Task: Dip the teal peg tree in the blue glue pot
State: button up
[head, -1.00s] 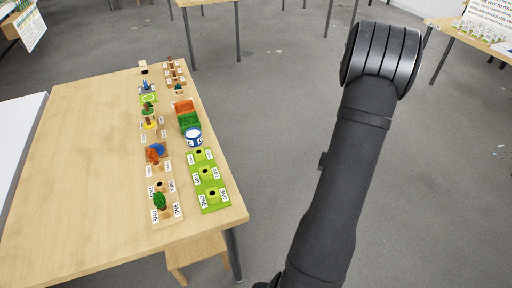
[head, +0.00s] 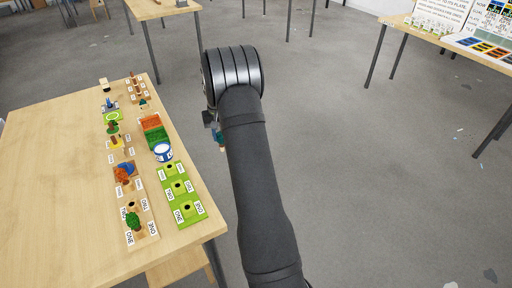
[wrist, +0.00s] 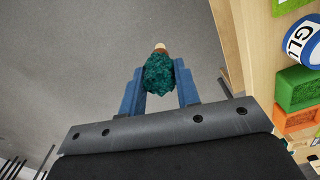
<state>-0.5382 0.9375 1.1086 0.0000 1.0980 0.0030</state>
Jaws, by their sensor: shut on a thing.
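My gripper is shut on the teal peg tree. In the wrist view the tree (wrist: 158,76) has a bumpy teal crown between my gripper's two blue fingers (wrist: 160,88), with its pale peg end pointing away from the palm. The blue glue pot (head: 163,153), white with a blue band, stands near the table's right edge, apart from the tree. It also shows in the wrist view (wrist: 302,42) at top right.
Behind the pot lie green (head: 157,134) and orange (head: 149,121) pads. In front is a lime-green board (head: 179,187) with holes and labels. Left of them is a row of small model trees and labelled boards (head: 134,220). The table's left part (head: 60,200) is clear.

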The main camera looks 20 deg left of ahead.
jog(key=s+a+r+n, duration=0.1)
jog(key=s+a, duration=0.3)
jog(key=a, duration=0.7)
jog(key=s+a+r+n, duration=0.1)
jog(key=s+a, duration=0.3)
jog(key=a, duration=0.7)
jog(key=shift+s+r+n, duration=0.35)
jog(key=shift+r+n, duration=0.05)
jog(key=shift+r, duration=0.15)
jog(key=shift+r, duration=1.7)
jog(key=shift+d, duration=0.1)
